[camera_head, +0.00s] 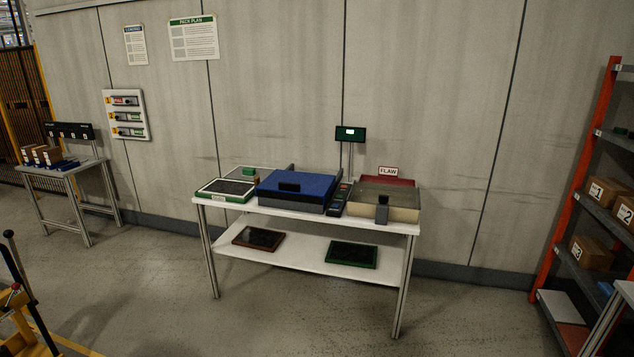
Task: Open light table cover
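A white two-level table (375,226) stands in the middle of the room, against the wall side. On its top sits a box with a blue lid (310,184) and a dark handle block (289,187) at its front; this looks like the light table with its cover down. A grey base (303,208) shows under the lid. My gripper and arm are not in view.
A green-framed panel (226,190) lies left of the blue lid; a beige box (403,208) with a FLAW sign (388,171) stands right. Two framed panels lie on the lower shelf (309,261). An orange rack (575,180) stands far right. Floor in front is clear.

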